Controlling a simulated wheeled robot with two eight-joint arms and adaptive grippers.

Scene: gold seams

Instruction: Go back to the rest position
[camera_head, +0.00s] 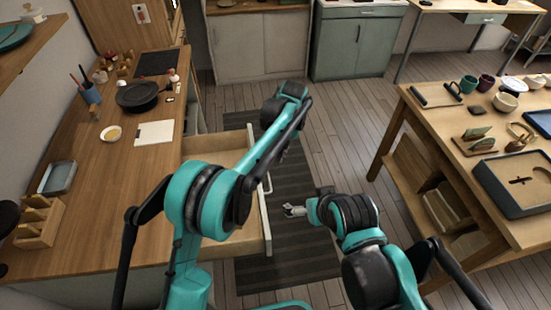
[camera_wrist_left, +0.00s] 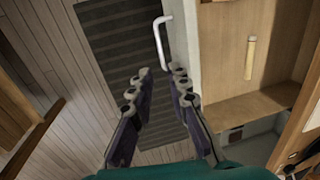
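My left arm reaches out over the pulled-out drawer (camera_head: 205,144) and the dark striped rug. Its gripper end (camera_head: 273,112) is near the drawer's far side; the fingers are hard to make out there. In the left wrist view my left gripper (camera_wrist_left: 158,88) is open, its two fingers apart with nothing between them. The rug (camera_wrist_left: 130,50) is below, and the pale drawer handle (camera_wrist_left: 162,42) is just beyond the fingertips, apart from them. My right arm is folded at lower right; its small pale gripper (camera_head: 295,211) is above the rug, too small to read.
The wooden counter (camera_head: 95,185) at left carries a black pan (camera_head: 138,96), a small bowl (camera_head: 111,133) and a white board (camera_head: 154,132). A wooden table (camera_head: 440,125) with cups and trays stands at right.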

